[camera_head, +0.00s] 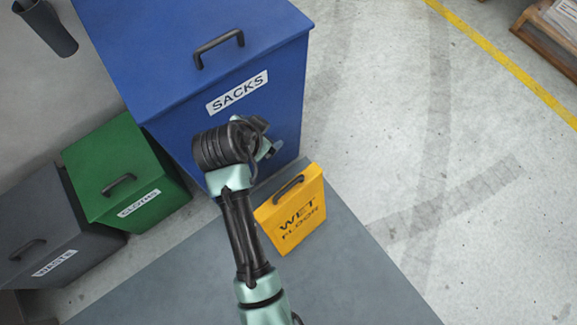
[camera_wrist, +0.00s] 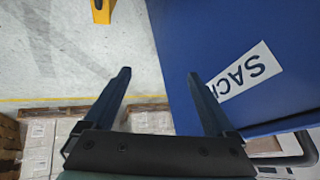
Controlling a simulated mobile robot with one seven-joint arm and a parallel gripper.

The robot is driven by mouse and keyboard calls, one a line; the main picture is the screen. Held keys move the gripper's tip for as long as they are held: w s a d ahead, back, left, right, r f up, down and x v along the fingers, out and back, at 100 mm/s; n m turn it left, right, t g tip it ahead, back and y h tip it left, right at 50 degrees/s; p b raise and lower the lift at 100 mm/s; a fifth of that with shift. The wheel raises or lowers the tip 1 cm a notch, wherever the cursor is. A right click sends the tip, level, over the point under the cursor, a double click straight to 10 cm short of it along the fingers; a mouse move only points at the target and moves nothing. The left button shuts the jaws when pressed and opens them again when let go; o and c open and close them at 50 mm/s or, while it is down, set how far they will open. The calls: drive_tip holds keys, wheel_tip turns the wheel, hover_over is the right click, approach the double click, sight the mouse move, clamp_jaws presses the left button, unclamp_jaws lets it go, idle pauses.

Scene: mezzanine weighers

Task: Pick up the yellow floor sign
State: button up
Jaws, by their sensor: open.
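The yellow floor sign (camera_head: 290,212), marked "WET FLOOR" with a dark handle on top, stands upright on a grey surface in the head view, right of my arm. Only a small part of the yellow sign (camera_wrist: 102,10) shows at the top edge of the wrist view. My gripper (camera_wrist: 158,75) is open and empty, its two fingers apart, with the sign well away from them. In the head view my wrist hides most of the gripper, which is close to the blue bin's front.
A blue "SACKS" bin (camera_head: 270,115) stands behind my wrist and fills the right of the wrist view. A green bin (camera_head: 120,165) and a grey "WASTE" bin (camera_head: 55,230) stand at left. The concrete floor (camera_head: 400,130) at right is clear. A pallet (camera_head: 550,35) lies far right.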

sight(289, 191)
drive_tip(key=s+f+g+b, duration=0.1)
drive_tip(key=s+f, duration=0.2)
drive_tip(key=f, duration=0.2)
drive_tip(key=s+d+f+m+g+h+b, duration=0.1)
drive_tip(key=s+f, duration=0.2)
drive_tip(key=f, duration=0.1)
drive_tip(key=s+f+g+b, duration=0.1)
drive_tip(key=s+f, duration=0.2)
drive_tip(key=f, duration=0.2)
drive_tip(key=shift+d+f+g, duration=0.2)
drive_tip(key=shift+f+g, duration=0.1)
drive_tip(key=shift+f, duration=0.05)
drive_tip(key=shift+m+h, duration=0.3)
drive_tip(key=b+x, duration=0.3)
drive_tip(key=x, duration=0.4)
drive_tip(key=shift+b, duration=0.3)
drive_tip(key=shift+b+x, duration=1.7)
drive_tip(key=shift+x, duration=1.1)
drive_tip(key=shift+w+d+r, duration=0.1)
drive_tip(key=shift+w, duration=0.1)
drive_tip(key=shift+c, duration=0.2)
clamp_jaws()
drive_tip(key=shift+r, duration=0.1)
